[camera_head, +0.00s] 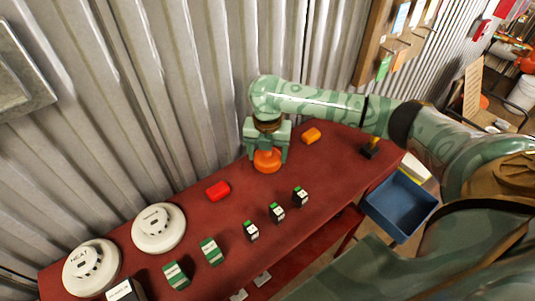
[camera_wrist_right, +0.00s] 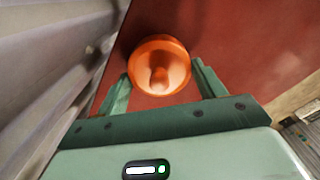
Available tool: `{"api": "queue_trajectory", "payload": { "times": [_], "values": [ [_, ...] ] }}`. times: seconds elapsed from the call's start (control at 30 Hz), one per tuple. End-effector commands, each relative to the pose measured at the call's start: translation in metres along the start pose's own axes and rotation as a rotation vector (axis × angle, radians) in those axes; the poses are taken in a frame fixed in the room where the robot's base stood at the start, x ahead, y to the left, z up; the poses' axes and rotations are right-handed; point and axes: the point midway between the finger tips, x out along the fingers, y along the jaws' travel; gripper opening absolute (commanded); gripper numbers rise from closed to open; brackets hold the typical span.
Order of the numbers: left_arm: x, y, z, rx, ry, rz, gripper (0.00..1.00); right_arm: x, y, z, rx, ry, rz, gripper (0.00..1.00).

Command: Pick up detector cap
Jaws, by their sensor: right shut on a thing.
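The orange detector cap (camera_head: 267,161) is at the back of the red bench, below my right gripper (camera_head: 267,148). In the right wrist view the cap (camera_wrist_right: 159,62) shows as a round orange piece with a knob in its middle. The green fingers of my right gripper (camera_wrist_right: 162,84) lie on either side of it, shut on it. I cannot tell whether the cap touches the bench or is slightly above it. My left gripper is not in view.
A blue bin (camera_head: 401,206) stands at the right. A corrugated wall (camera_head: 180,90) rises close behind.

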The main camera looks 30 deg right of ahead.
Motion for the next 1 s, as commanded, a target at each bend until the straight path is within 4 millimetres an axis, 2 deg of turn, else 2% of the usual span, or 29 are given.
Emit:
{"api": "queue_trajectory", "payload": {
  "times": [0.2, 0.47, 0.6, 0.7, 0.8, 1.0],
  "values": [
    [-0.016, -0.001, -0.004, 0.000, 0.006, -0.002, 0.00, -0.035, 0.000, 0.001, 0.001, -0.004, 0.002, 0.48],
    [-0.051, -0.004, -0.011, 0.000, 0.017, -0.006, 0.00, -0.099, -0.022, -0.051, -0.005, -0.004, 0.002, 0.48],
    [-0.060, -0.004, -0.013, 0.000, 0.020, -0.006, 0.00, -0.111, -0.037, -0.087, -0.003, -0.001, 0.000, 0.48],
    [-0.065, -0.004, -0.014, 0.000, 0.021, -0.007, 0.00, -0.119, -0.045, -0.106, -0.002, -0.001, 0.000, 0.48],
    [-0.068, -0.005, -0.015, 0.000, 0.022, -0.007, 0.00, -0.124, -0.050, -0.119, -0.002, 0.000, 0.000, 0.48],
    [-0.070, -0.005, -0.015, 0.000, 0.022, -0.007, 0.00, -0.127, -0.054, -0.129, 0.002, 0.000, 0.000, 0.48]
  ]
}}
